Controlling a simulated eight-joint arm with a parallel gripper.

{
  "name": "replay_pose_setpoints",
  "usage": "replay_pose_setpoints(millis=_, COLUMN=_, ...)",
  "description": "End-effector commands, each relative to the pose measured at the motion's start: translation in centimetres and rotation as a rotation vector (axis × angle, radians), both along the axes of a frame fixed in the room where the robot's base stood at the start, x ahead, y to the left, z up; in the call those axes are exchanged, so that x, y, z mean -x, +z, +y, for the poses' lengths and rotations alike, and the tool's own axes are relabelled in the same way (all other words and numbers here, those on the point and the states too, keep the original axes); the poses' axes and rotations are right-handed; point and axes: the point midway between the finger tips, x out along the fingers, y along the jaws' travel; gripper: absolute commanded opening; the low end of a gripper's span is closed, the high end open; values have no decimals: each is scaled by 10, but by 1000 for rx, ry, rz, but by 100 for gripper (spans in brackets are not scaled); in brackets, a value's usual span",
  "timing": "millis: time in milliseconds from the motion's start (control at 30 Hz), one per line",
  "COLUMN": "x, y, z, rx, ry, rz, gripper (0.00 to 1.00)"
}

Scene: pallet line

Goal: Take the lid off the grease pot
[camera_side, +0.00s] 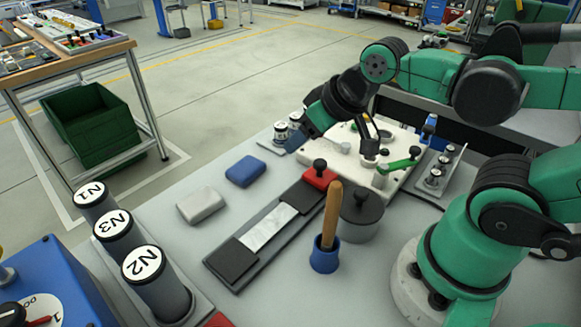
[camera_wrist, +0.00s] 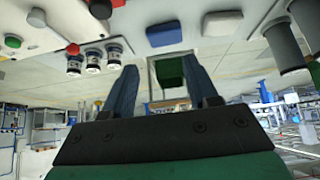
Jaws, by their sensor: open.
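The grease pot (camera_side: 363,233) appears to be the dark grey round pot on the table in the side view, left of my base. Its dark lid (camera_side: 361,208) with a black knob is seated on top. My gripper (camera_side: 293,144) is up and behind it to the left, tilted down toward the left, well apart from the pot. Its blue fingers also show in the wrist view (camera_wrist: 160,78), open with nothing held between them. I cannot make out the pot in the wrist view.
A blue holder (camera_side: 324,259) with an upright wooden handle (camera_side: 332,215) stands close in front-left of the pot. A dark rail (camera_side: 233,261) with a red block (camera_side: 319,179) lies left. A white fixture (camera_side: 394,184) is behind. Blue (camera_side: 246,170) and grey (camera_side: 201,204) blocks lie farther left.

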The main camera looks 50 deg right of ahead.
Motion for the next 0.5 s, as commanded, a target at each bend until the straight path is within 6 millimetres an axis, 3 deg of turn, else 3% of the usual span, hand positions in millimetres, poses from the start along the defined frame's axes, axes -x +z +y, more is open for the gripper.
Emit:
replay_pose_setpoints(millis=33, x=0, y=0, z=0, rx=0, ry=0, rz=0, gripper=53)
replay_pose_setpoints(millis=100, x=0, y=0, z=0, rx=0, ry=0, rz=0, gripper=69)
replay_pose_setpoints(millis=367, x=0, y=0, z=0, rx=0, ry=0, rz=2, gripper=69)
replay_pose_setpoints(millis=500, x=17, y=-9, z=-8, rx=14, ry=-8, rz=124, gripper=69)
